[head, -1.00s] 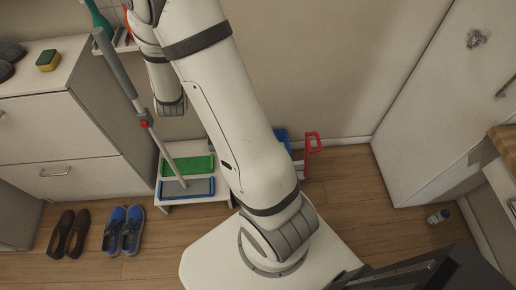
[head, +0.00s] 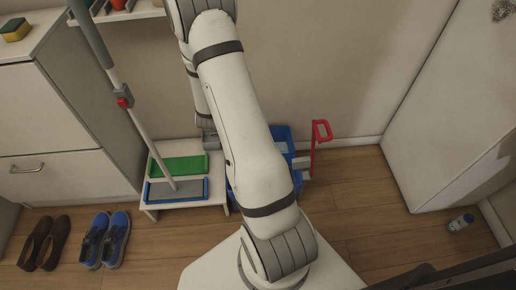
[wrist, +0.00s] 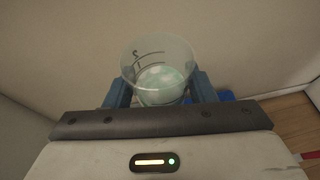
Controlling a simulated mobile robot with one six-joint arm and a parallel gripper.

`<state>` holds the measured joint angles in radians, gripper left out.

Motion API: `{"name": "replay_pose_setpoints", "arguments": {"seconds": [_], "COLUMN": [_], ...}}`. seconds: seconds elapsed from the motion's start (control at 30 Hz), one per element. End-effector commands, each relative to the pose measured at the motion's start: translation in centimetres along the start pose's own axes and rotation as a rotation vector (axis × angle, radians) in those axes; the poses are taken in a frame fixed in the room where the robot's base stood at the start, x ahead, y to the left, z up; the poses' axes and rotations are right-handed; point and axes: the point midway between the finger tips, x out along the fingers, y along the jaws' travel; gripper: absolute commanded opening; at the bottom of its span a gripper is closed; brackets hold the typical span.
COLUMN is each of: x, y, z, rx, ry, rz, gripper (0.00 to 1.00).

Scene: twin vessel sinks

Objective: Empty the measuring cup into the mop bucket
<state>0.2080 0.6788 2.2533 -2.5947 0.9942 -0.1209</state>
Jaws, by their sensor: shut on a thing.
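A clear measuring cup (wrist: 158,62) with dark scale marks is between the two blue fingers of my gripper (wrist: 160,92) in the wrist view. The gripper is shut on the cup. Pale greenish, foamy-looking contents (wrist: 161,80) show inside it, and the cup looks roughly upright. The blue mop bucket (head: 283,135) with a red handle (head: 318,146) stands on the floor by the wall, partly hidden behind my arm. A bit of blue (wrist: 224,95) shows beyond the right finger in the wrist view.
A low white stand (head: 180,203) with green and grey mop pads is left of the bucket, a mop (head: 121,97) leaning above it. Shoes (head: 103,240) lie at the left. A small bottle (head: 461,222) lies at the right. Floor right of the bucket is clear.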

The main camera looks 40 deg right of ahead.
Motion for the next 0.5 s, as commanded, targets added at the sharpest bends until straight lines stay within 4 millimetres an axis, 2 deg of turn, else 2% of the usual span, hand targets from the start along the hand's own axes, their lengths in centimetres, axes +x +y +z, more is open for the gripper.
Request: {"name": "replay_pose_setpoints", "arguments": {"seconds": [0.03,0.5], "x": [1.3,8.4], "y": [-0.8,-7.7], "z": [-2.1,-12.7], "rx": [0.005,0.058], "ry": [0.002,0.001], "rz": [-0.016,-0.143], "gripper": [0.28,0.28]}}
